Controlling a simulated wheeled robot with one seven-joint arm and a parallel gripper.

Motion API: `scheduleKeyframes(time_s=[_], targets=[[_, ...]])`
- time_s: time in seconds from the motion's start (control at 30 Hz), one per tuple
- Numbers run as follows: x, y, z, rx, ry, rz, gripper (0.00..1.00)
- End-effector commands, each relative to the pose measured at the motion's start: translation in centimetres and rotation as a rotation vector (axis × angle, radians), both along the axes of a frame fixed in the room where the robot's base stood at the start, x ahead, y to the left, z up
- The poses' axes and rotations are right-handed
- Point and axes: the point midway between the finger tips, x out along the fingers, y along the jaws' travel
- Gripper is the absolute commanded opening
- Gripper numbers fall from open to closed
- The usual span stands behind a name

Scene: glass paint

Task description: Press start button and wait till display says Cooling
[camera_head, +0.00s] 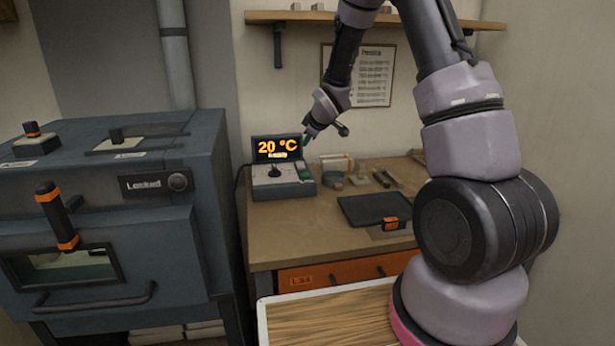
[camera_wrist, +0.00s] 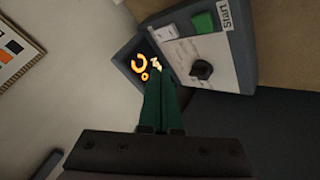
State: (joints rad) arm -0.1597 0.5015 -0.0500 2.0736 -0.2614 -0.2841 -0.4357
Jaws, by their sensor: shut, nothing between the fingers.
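The control box (camera_head: 284,190) stands on the wooden workbench, with a dark display (camera_head: 278,148) at its back reading "20 °C" in orange. A smaller line under it is too small to read surely. In the wrist view the green start button (camera_wrist: 203,22) sits beside a "Start" label (camera_wrist: 226,14), with a black knob (camera_wrist: 202,69) on the same panel. My gripper (camera_head: 306,139) is shut and empty, close by the display's right side. In the wrist view its green fingers (camera_wrist: 161,84) cover part of the display (camera_wrist: 141,66), apart from the button.
A blue-grey furnace (camera_head: 198,165) with a "Locked" panel (camera_head: 155,184) stands left of the workbench (camera_head: 262,233). A black tray (camera_head: 372,209) and small tools lie right of the box. A shelf (camera_head: 400,20) and a framed notice (camera_head: 372,75) are on the wall.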

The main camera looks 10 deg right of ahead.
Motion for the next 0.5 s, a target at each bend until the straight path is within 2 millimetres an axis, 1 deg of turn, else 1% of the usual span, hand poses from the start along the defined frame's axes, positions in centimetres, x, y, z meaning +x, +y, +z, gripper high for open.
scheduleKeyframes(time_s=[0.3, 0.37, 0.5], targets=[[0.0, 0.0, -0.1, 0.000, 0.001, -0.001, 0.00], [0.0, 0.0, -0.4, 0.000, 0.002, -0.001, 0.00], [-0.1, 0.1, -1.8, 0.001, 0.004, -0.001, 0.00]])
